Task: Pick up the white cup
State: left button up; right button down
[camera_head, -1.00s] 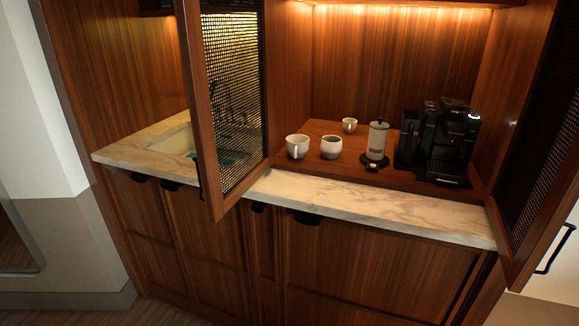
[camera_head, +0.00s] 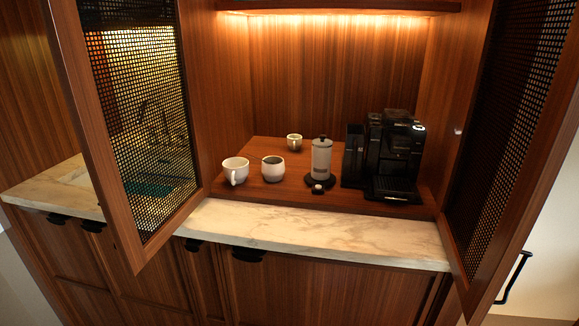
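A white cup (camera_head: 235,171) with its handle toward me stands upright at the left front of a raised wooden board (camera_head: 325,203) inside the open cabinet. A second white, rounder cup (camera_head: 273,169) stands just right of it, apart from it. A smaller pale cup (camera_head: 294,142) stands farther back. Neither of my grippers is in the view, so I cannot see whether they are open or shut.
A white-and-black canister (camera_head: 321,160) and a black coffee machine (camera_head: 390,155) stand right of the cups. Open mesh doors flank the niche, left (camera_head: 140,115) and right (camera_head: 510,130). The marble counter edge (camera_head: 320,235) in front is clear.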

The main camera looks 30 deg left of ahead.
aim_at(236, 169)
jog(key=u, duration=0.1)
jog(key=i, duration=0.9)
jog(key=u, duration=0.65)
